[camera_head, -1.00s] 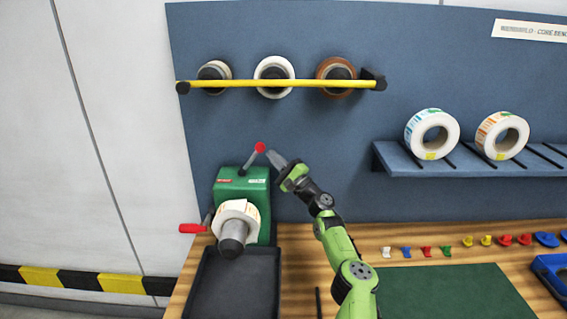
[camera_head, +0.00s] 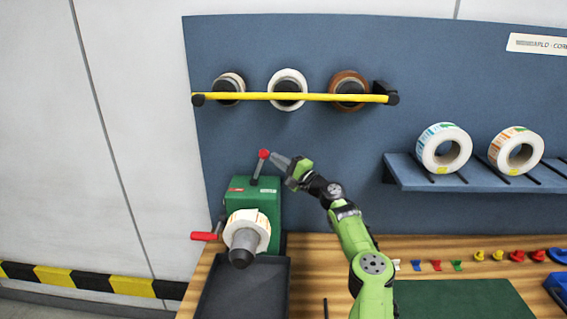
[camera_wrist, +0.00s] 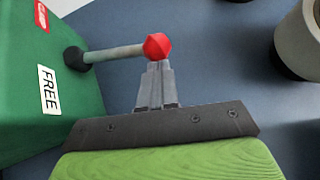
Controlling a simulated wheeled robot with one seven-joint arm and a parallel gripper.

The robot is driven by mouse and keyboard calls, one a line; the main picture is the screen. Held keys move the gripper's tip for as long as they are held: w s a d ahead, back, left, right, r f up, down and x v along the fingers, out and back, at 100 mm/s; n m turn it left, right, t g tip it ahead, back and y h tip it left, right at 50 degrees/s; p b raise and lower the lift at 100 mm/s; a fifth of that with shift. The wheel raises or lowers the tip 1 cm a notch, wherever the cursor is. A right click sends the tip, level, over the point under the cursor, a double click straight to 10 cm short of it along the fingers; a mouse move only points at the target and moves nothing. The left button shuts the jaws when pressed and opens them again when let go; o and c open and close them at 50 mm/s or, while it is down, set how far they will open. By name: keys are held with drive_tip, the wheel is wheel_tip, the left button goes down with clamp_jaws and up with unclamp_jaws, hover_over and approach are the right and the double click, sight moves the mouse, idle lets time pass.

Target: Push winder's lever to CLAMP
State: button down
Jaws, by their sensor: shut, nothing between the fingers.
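The green winder (camera_head: 252,200) stands at the back left of the bench. Its lever (camera_head: 258,168) rises from the top, nearly upright with a slight lean to the right, and ends in a red knob (camera_head: 263,154). My gripper (camera_head: 275,157) is shut and empty, with its fingertips at the right side of the knob. In the wrist view the closed fingertips (camera_wrist: 155,72) meet the red knob (camera_wrist: 157,46) and appear to touch it. A white FREE label (camera_wrist: 48,90) and a partly cut-off red label (camera_wrist: 41,15) show on the winder, on either side of the lever's base.
A label roll (camera_head: 247,230) sits on the winder's spindle, with a red crank handle (camera_head: 204,236) at its left. A dark tray (camera_head: 240,290) lies in front. A yellow bar (camera_head: 300,97) with rolls behind it runs above. A shelf (camera_head: 480,173) is at the right.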

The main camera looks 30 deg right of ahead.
drive_tip(key=w+a+r+n+g+h+p, duration=0.2)
drive_tip(key=w+a+g+p, duration=0.4)
drive_tip(key=p, duration=0.5)
drive_tip(key=a+r+n, duration=0.1)
drive_tip(key=a+n, duration=0.1)
drive_tip(key=shift+w+a+n, duration=0.2)
drive_tip(key=shift+a+n, duration=0.15)
drive_tip(key=shift+n, duration=0.05)
drive_tip(key=shift+a, duration=0.1)
drive_tip(key=b+v, duration=0.5)
drive_tip(key=v, duration=1.1)
drive_tip(key=shift+w+r, duration=0.15)
drive_tip(key=shift+r, duration=0.1)
